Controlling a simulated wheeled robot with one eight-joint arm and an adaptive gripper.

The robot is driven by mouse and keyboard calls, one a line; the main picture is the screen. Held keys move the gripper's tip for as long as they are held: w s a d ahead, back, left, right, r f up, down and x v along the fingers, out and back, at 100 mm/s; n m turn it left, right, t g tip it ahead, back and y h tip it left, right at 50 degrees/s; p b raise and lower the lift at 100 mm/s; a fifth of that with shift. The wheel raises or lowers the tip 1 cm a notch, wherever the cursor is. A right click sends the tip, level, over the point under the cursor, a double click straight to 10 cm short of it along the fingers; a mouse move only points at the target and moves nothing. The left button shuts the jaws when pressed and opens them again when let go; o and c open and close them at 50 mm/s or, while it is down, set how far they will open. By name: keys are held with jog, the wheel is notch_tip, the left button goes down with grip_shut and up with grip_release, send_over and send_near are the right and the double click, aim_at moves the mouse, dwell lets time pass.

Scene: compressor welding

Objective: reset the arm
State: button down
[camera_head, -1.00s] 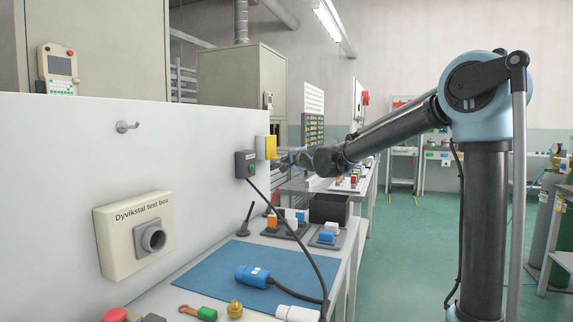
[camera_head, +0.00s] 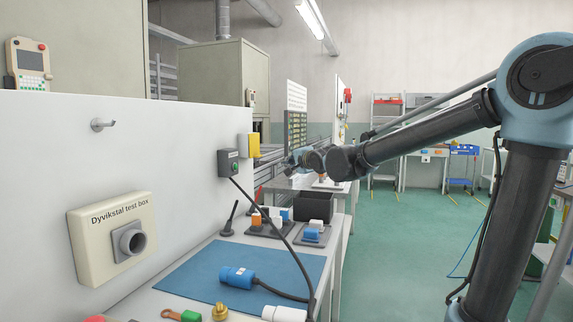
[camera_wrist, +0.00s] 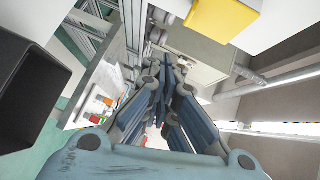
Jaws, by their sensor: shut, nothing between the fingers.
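My arm reaches in from the right in the head view. My gripper (camera_head: 289,161) is at its far end, small and partly blurred there, in the air to the right of the yellow box on the white panel. In the wrist view the blue-grey fingers of my gripper (camera_wrist: 166,72) come together at their tips. It is shut and I see nothing held in it.
The white panel (camera_head: 175,150) carries the Dyvikstal test box (camera_head: 88,228), a dark switch box (camera_head: 228,164) with a hanging cable, and the yellow box (camera_head: 250,146). Below lie a blue mat (camera_head: 205,268), blue connector (camera_head: 238,276) and black bin (camera_head: 313,207).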

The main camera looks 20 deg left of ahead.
jog(key=s+d+f+n+g+h, duration=0.1)
jog(key=s+d+f+h, duration=0.2)
jog(key=d+f, duration=0.55)
jog(key=s+d+f+n+g+h, duration=0.1)
jog(key=s+d+f+h, duration=0.15)
jog(key=d, duration=1.05)
jog(key=s+d+f+n+g+h, duration=0.1)
jog(key=s+d+f+h, duration=0.15)
jog(key=d+f, duration=0.6)
jog(key=s+d+f+n+g+h, duration=0.1)
jog(key=s+d+f+g, duration=0.1)
jog(key=s+d+f, duration=0.2)
jog(key=s+d+f+n+g+h, duration=0.1)
jog(key=s+d+f+n+g, duration=0.1)
jog(key=s+d+f, duration=0.3)
jog(key=s+d+f+n+g+h, duration=0.1)
jog(key=s+d+f+g, duration=0.1)
jog(key=s+d+f, duration=0.3)
jog(key=s+d, duration=0.4)
jog(key=s, duration=0.5)
jog(key=shift+s+d+n+g, duration=0.2)
jog(key=shift+s+n+g, duration=0.1)
